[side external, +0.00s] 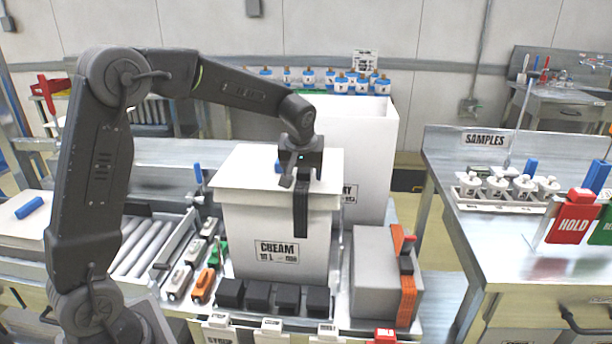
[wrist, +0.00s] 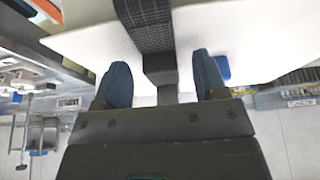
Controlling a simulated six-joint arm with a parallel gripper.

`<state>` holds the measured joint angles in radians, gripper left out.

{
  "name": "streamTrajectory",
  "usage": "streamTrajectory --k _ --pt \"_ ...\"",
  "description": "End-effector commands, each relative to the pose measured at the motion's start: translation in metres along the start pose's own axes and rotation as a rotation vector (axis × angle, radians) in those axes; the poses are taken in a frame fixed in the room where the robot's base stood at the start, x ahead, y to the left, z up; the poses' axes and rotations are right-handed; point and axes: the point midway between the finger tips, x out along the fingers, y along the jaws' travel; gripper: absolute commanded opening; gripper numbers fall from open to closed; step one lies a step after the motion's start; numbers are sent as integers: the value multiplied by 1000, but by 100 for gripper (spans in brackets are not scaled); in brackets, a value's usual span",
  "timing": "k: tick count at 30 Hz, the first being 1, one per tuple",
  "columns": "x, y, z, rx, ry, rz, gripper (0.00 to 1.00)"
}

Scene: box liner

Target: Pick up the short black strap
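The short black strap (side external: 301,210) hangs down the front of the white box marked CREAM (side external: 275,225), from its white top. My gripper (side external: 300,180) is at the strap's upper end, above the front part of the box top. In the wrist view, the dark woven strap (wrist: 148,25) and its dark block-like end (wrist: 160,68) lie between the two blue-grey fingers of my gripper (wrist: 163,85). The fingers are apart, with a gap visible on each side of the strap. In the side view, my gripper hides the strap's upper end.
A blue piece (side external: 278,167) lies on the box top close to my gripper. Black blocks (side external: 287,299) stand along the box's front foot. A grey box (side external: 375,285) with an orange strap (side external: 406,297) is at right. A tall white bin (side external: 362,130) rises behind.

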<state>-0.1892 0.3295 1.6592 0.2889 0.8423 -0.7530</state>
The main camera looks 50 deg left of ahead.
Motion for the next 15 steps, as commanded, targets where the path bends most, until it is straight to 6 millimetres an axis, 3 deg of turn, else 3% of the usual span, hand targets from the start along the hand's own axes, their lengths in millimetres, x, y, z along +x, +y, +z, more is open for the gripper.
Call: streamTrajectory --k 2,15 --pt "0 0 0 0 0 0 58" --pt "0 0 0 0 0 0 16"
